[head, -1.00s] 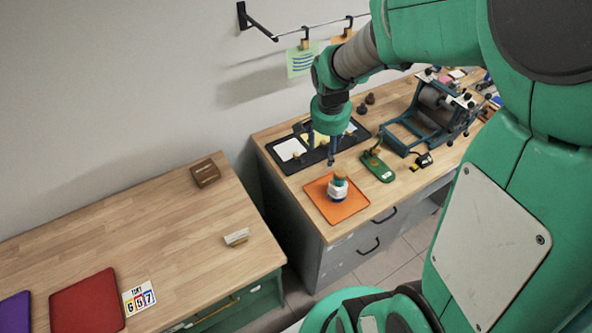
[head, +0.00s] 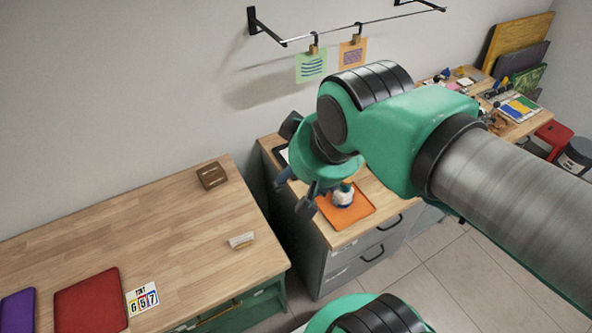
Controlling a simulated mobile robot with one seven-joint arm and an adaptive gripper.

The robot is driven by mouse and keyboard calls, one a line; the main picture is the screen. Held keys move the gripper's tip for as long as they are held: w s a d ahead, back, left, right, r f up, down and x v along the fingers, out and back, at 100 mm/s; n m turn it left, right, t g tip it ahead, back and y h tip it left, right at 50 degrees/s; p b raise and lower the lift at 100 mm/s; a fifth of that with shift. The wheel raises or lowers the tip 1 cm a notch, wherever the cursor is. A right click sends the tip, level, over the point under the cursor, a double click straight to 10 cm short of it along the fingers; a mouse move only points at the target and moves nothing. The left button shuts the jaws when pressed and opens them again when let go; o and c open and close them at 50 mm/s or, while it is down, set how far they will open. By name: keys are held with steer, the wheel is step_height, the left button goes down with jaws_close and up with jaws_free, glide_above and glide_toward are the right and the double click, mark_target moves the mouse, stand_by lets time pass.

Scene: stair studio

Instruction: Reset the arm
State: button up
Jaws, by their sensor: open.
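My arm reaches in from the right of the head view, its large green and grey links covering much of the far bench. My gripper (head: 297,196) hangs at the arm's end, fingers apart and nothing seen between them. The bottle stands upright on an orange mat (head: 353,216). The arm hides the dark tray and the press behind it almost wholly.
The left wooden bench (head: 130,235) holds a brown box (head: 211,175), a small pale block (head: 241,240), a number card (head: 142,299), a red mat (head: 90,305) and a purple mat (head: 17,312). A wall rail (head: 350,30) carries clipped prints. A floor gap separates the benches.

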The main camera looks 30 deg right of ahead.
steer(key=shift+s+a+r, duration=0.1)
steer(key=shift+s+a, duration=0.1)
steer(key=shift+s, duration=0.1)
step_height(320, 180, down, 5)
steer(key=b, duration=0.5)
